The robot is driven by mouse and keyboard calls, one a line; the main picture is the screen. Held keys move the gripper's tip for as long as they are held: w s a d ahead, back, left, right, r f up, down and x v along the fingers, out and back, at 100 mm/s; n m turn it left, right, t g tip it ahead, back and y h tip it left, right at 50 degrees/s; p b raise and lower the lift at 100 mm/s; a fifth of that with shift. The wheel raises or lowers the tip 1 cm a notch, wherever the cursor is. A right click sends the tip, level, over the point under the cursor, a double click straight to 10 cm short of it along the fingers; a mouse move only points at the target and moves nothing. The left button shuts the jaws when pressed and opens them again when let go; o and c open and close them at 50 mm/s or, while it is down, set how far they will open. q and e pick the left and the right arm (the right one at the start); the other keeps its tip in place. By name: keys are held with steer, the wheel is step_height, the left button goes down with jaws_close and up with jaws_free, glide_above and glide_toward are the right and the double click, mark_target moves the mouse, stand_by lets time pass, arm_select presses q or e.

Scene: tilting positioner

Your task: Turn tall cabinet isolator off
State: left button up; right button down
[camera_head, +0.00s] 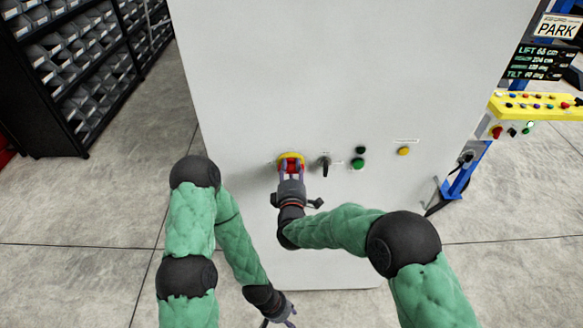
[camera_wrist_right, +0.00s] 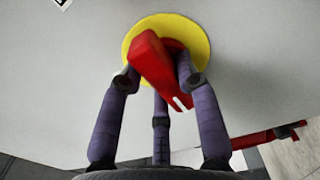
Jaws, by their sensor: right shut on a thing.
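The tall cabinet (camera_head: 350,70) is a large pale grey box standing in front of me. Its isolator (camera_head: 291,157) is a red handle on a round yellow plate, on the left part of the cabinet face. In the right wrist view the red handle (camera_wrist_right: 158,68) is tilted, with a white mark near its lower right end. My right gripper (camera_head: 291,172) is at the isolator, its fingers shut around the red handle, partly covering it. My left gripper (camera_head: 288,318) hangs low near the bottom edge, away from the cabinet controls; its fingers are too small to judge.
Right of the isolator are a black selector switch (camera_head: 325,165), a green button (camera_head: 358,163), a black button (camera_head: 361,150) and a yellow lamp (camera_head: 404,151). A yellow control panel (camera_head: 540,106) stands at the right. Shelves of bins (camera_head: 75,60) stand at the left.

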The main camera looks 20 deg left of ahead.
stand_by(0.4)
steer(key=c, duration=0.9)
jaws_free()
steer(key=shift+s, duration=0.1)
steer(key=shift+v, duration=5.95)
